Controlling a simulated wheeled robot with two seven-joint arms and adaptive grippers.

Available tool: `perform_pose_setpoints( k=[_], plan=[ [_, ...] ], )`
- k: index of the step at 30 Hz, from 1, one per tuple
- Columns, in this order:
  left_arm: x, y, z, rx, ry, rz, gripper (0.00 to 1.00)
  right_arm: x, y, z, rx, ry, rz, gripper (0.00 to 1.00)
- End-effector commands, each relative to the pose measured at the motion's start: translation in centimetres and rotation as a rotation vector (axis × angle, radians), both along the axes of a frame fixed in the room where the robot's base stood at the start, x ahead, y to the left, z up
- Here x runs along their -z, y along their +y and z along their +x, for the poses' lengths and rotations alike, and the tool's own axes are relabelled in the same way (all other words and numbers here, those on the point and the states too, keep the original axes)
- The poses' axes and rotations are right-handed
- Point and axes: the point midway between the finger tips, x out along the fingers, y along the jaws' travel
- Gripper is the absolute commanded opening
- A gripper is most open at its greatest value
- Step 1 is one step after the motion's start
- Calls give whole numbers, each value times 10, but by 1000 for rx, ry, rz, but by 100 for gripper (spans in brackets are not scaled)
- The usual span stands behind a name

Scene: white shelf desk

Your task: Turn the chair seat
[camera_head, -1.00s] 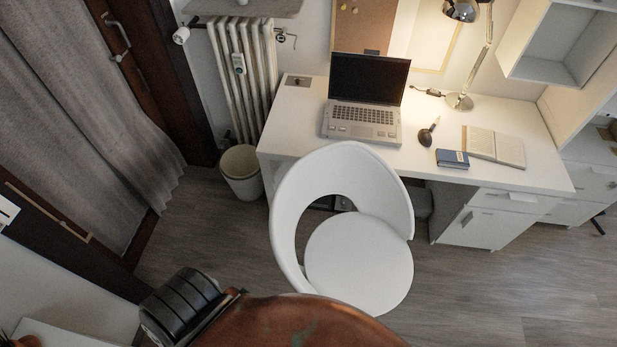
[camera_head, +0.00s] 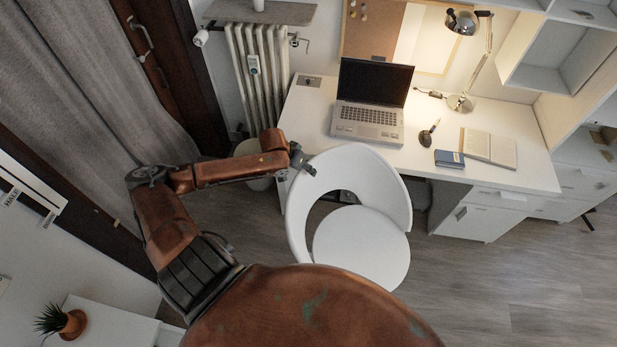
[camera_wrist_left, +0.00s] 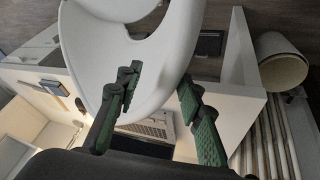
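A white chair with a round seat (camera_head: 360,245) and a curved, hooped backrest (camera_head: 375,172) stands in front of the desk. The backrest faces the desk side, with an opening between it and the seat. My left gripper (camera_head: 303,162) is at the upper left part of the backrest in the head view. In the left wrist view the green-black fingers (camera_wrist_left: 158,82) are spread apart, and the white backrest (camera_wrist_left: 95,62) lies across and beyond them. I cannot tell whether they touch it. My right gripper is in neither view.
The white desk (camera_head: 300,115) holds a laptop (camera_head: 370,105), lamp (camera_head: 461,102), blue book (camera_head: 449,158) and open book (camera_head: 488,147). A waste bin (camera_wrist_left: 283,62) and radiator (camera_head: 262,80) are left of the chair. Floor (camera_head: 480,285) at the right is clear. A potted plant (camera_head: 70,322) is lower left.

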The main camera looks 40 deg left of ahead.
Motion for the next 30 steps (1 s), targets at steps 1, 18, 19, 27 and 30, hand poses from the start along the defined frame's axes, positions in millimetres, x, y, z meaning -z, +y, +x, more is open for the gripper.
perform_pose_setpoints(
  k=[1, 18, 19, 27, 30],
  plan=[
    [7, -3, -5, 9, 18, 0, 35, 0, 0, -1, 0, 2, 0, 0],
    [78, -14, 17, 16, 35, 0, 35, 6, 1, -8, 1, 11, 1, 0],
    [80, -15, 18, 16, 35, 1, 35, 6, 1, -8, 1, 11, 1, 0],
    [86, -15, 20, 17, 35, 1, 35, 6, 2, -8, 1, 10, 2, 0],
    [86, -15, 20, 17, 35, 1, 35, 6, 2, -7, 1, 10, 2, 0]
  ],
)
